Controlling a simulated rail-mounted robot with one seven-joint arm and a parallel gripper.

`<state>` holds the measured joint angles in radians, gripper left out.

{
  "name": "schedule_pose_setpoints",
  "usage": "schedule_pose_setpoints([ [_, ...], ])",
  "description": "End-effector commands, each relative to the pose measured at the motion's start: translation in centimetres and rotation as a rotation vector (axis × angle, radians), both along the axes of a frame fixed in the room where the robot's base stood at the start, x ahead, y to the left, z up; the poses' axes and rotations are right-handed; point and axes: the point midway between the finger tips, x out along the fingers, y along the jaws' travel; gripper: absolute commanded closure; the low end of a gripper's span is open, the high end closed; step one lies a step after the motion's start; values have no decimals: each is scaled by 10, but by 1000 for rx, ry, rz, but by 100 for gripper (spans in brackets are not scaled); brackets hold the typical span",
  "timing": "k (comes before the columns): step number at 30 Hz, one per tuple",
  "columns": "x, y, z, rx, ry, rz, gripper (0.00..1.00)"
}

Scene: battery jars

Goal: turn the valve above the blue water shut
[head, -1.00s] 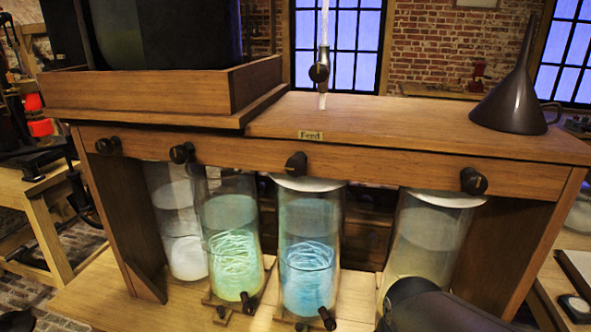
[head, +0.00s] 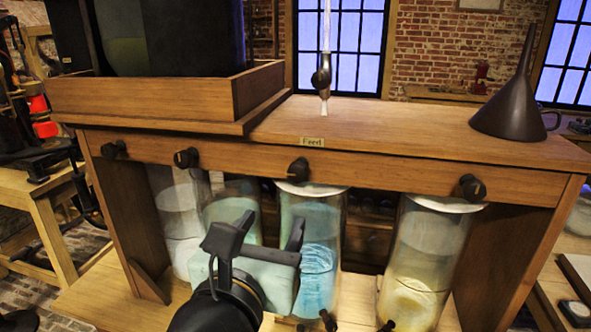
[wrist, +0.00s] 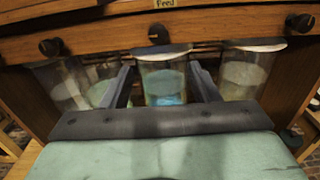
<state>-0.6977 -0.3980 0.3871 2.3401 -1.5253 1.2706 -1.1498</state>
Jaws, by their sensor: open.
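The jar of blue water (head: 313,225) stands under the bench's front board, third from the left; it also shows in the wrist view (wrist: 164,82). The valve above it is a dark round knob (head: 299,169) on the board, slightly left of the jar's middle; it also shows in the wrist view (wrist: 158,35). My gripper (head: 268,230) is open and empty, below the knob and apart from it, in front of the green and blue jars. In the wrist view its fingers (wrist: 163,78) frame the blue jar, with the knob above and between them.
Similar knobs sit left (head: 186,158) and right (head: 473,188) on the board (head: 390,175). A yellowish jar (head: 425,255) stands at right. A spout (head: 323,75) and a funnel (head: 514,95) are above the bench top. Small taps stick out at the jars' feet.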

Motion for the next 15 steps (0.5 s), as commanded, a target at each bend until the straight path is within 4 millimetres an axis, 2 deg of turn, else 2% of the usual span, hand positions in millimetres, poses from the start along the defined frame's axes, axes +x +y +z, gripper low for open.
schedule_pose_setpoints([
  [5,13,0,5,-20,-11,12,45],
  [15,83,-18,4,-18,-8,7,45],
])
